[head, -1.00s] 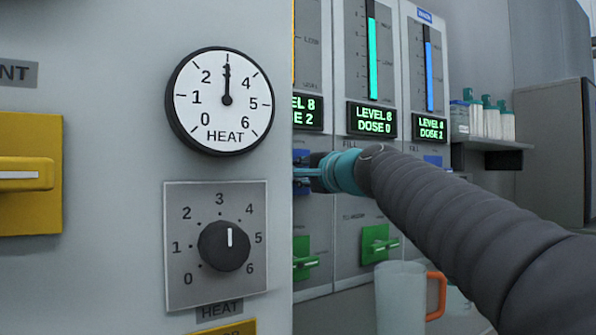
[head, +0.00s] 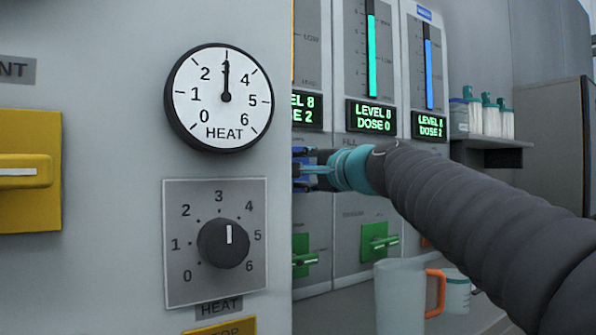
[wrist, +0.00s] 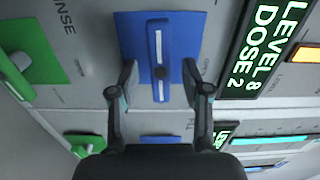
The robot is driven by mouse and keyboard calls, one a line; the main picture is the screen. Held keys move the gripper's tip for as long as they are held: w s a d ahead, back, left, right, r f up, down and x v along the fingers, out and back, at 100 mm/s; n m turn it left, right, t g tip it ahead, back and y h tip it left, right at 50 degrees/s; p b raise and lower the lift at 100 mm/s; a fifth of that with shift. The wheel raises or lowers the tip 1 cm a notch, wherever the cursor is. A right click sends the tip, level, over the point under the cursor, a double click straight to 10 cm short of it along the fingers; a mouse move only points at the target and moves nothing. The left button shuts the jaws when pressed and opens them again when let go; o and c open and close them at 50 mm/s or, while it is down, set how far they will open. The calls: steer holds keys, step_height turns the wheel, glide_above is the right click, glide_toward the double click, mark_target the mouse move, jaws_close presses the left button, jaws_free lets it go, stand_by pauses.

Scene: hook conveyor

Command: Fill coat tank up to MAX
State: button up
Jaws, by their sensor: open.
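A blue fill handle (wrist: 159,55) with a white stripe sits on a blue plate (wrist: 130,42) in the wrist view. My gripper (wrist: 159,85) is open, its two fingers on either side of this handle; I cannot tell whether they touch it. The nearby display (wrist: 263,45) reads LEVEL 8, DOSE 2. In the head view my gripper (head: 310,170) is at the leftmost dispenser column, partly hidden by the grey cabinet edge. That column's display (head: 307,109) is cut off there. No label saying COAT is readable.
The middle column's display (head: 372,116) reads LEVEL 8, DOSE 0; the right one (head: 429,126) LEVEL 8, DOSE 2. Green dispense handles (head: 377,243) sit below. A jug with an orange handle (head: 400,298) stands beneath my arm. A heat knob (head: 224,243) is at left.

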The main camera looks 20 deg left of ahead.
steer(key=v, duration=0.9)
steer(key=shift+s+d, duration=0.15)
steer(key=shift+d, duration=0.05)
steer(key=shift+f, duration=0.1)
stand_by(0.9)
steer(key=s+d+f+n+g+h+p, duration=0.1)
steer(key=s+d+f+h, duration=0.3)
steer(key=f, duration=1)
steer(key=s+d+f+n+g+h+p, duration=0.1)
steer(key=s+d+f+n+g+h, duration=0.2)
steer(key=s+d+f, duration=0.7)
steer(key=s+d+f+n+g+h+p, duration=0.1)
steer(key=s+d+f+h, duration=0.5)
steer(key=d+f, duration=0.7)
step_height(320, 180, down, 5)
steer(key=s+n+g, duration=0.1)
steer(key=s+n, duration=0.1)
steer(key=shift+d+n+h, duration=0.2)
steer(key=shift+n+h, duration=0.1)
steer(key=shift+h, duration=0.1)
